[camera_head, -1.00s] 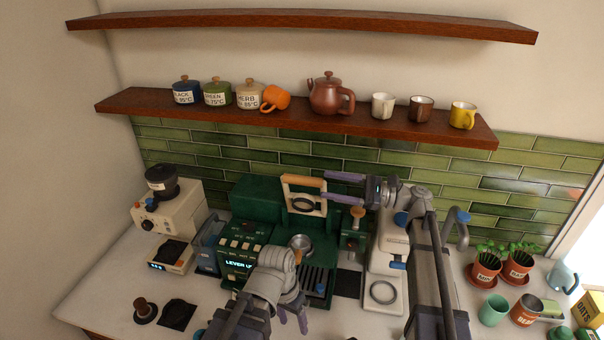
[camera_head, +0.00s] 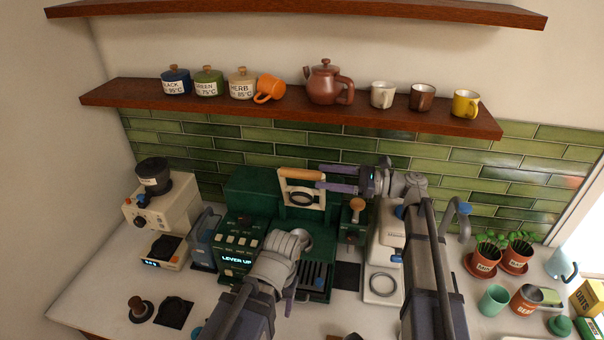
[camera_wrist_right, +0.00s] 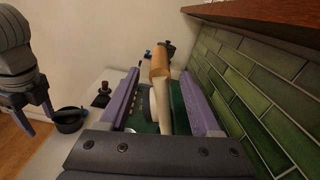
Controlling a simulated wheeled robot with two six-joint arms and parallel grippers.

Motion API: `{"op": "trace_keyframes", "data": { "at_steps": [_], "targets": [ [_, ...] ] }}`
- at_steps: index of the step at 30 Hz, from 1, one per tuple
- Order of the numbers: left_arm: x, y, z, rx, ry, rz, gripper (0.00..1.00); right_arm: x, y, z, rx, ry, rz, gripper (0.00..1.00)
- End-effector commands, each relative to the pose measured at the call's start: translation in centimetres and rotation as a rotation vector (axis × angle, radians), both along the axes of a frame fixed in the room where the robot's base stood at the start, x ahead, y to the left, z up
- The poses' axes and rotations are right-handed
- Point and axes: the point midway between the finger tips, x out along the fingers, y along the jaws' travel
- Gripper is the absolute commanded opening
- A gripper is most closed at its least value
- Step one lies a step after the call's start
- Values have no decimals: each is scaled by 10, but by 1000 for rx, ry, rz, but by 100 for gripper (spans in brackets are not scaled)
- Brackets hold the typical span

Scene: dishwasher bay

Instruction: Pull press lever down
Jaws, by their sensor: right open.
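The press lever is a cream frame with a wooden bar (camera_head: 300,174) on top, standing raised at the back of the green espresso machine (camera_head: 252,190). The machine's display (camera_head: 237,260) reads LEVER UP. My right gripper (camera_head: 318,177) is open at the right end of the bar, its purple fingers pointing left. In the right wrist view the wooden bar (camera_wrist_right: 160,62) lies between the two spread fingers, with gaps beside it. My left gripper (camera_head: 288,302) hangs low in front of the machine, partly hidden by its own wrist; in the right wrist view (camera_wrist_right: 36,122) its fingers are apart and empty.
A cream grinder (camera_head: 150,215) stands left of the machine and a white scale-like machine (camera_head: 384,265) right of it. A shelf (camera_head: 200,102) with a teapot (camera_head: 325,84), canisters and mugs runs above. Potted plants (camera_head: 482,262) and cups stand at the right.

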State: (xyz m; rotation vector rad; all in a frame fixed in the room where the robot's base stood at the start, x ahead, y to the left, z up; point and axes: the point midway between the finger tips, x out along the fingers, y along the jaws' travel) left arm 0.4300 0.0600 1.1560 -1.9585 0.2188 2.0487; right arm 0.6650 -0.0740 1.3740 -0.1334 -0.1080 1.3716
Motion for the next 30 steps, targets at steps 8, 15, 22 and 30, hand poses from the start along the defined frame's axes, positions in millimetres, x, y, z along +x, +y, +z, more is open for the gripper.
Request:
{"op": "trace_keyframes", "data": {
  "at_steps": [8,15,22,30],
  "targets": [
    [0,0,0,-1,-1,-1,62,8,42,0,0,-1,3,64],
    [0,0,0,-1,0,-2,62,13,66,0,1,-1,0,64],
    [0,0,0,-1,0,-2,62,14,71,0,1,-1,0,64],
    [0,0,0,-1,0,-2,62,14,71,0,1,-1,0,51]
  ]
}}
